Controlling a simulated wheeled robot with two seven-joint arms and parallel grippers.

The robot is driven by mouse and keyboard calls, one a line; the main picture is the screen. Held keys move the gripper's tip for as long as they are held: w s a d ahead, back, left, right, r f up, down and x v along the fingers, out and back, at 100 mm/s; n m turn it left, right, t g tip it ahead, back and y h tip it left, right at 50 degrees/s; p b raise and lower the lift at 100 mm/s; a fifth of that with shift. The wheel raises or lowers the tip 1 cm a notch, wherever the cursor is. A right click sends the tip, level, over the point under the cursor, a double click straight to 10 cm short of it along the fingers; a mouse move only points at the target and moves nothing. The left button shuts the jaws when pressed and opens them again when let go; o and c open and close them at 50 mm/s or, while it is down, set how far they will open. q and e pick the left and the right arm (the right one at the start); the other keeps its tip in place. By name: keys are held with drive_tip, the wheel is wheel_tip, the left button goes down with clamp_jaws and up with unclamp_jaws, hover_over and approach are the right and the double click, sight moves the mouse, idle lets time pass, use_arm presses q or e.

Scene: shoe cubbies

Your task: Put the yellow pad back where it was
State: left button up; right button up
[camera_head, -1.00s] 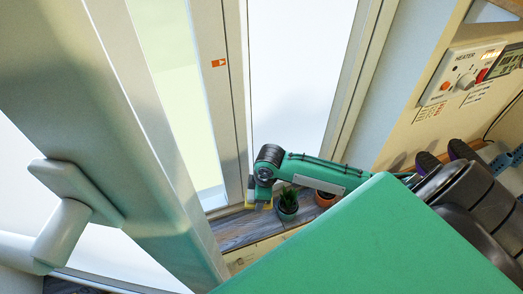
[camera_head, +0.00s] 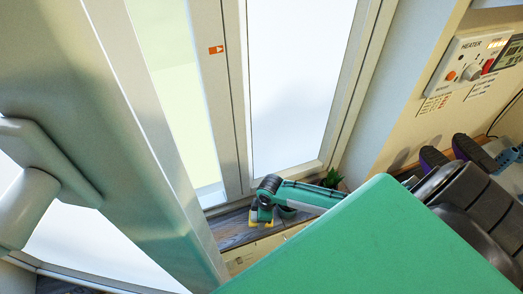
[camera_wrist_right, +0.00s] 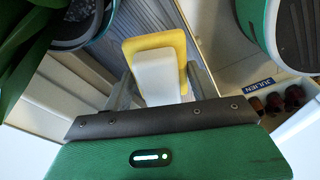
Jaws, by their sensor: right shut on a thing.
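The yellow pad (camera_wrist_right: 155,46) sits between the two grey fingers of my right gripper (camera_wrist_right: 162,84) in the right wrist view, with a white block-like part on its near face. My right gripper (camera_head: 262,214) is shut on it. In the head view, bits of the yellow pad (camera_head: 254,223) show at the fingertips, low over the wooden sill (camera_head: 234,232) by the window. I cannot tell whether the pad touches the sill. My left gripper is not in view.
A potted plant (camera_head: 331,179) stands on the sill just right of my right gripper, partly behind my arm; another pot (camera_head: 287,211) is close beside the gripper. A heater panel (camera_head: 468,66) is on the right wall. A white handle (camera_head: 30,195) is at left.

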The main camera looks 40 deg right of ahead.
wheel_tip(320, 180, down, 3)
drive_tip(key=shift+r+b, duration=0.15)
drive_tip(key=shift+b, duration=0.15)
drive_tip(key=shift+f, duration=0.5)
drive_tip(key=o, duration=0.9)
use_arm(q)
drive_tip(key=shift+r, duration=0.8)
